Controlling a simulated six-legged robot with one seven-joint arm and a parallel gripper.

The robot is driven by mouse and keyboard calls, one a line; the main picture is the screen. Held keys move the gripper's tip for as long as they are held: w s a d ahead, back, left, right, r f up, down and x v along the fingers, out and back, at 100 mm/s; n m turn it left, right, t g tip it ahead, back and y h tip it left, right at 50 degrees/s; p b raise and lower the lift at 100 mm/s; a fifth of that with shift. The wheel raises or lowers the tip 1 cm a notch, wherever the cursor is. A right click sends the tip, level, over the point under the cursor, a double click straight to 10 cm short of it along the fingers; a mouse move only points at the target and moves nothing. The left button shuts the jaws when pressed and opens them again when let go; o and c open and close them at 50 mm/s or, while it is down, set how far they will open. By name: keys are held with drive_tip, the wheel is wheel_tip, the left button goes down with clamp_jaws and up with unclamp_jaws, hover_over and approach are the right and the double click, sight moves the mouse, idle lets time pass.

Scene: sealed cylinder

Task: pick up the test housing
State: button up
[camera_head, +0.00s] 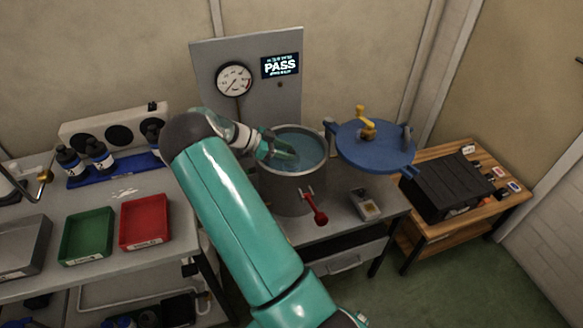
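I cannot pick out the test housing for certain. My gripper (283,151) reaches over the left rim into a round metal tank (287,190) filled with blue-green water. What lies deeper in the tank is hidden by the water, the wall and my arm.
The tank's blue lid (372,150) stands swung aside to the right. A red-handled valve (318,212) juts from the tank front, near a small metal box (365,204). Behind are a gauge (234,80) and a PASS display (281,66). Green (87,236) and red (145,221) trays lie left.

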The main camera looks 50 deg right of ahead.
clamp_jaws()
drive_tip(key=shift+r, duration=0.2)
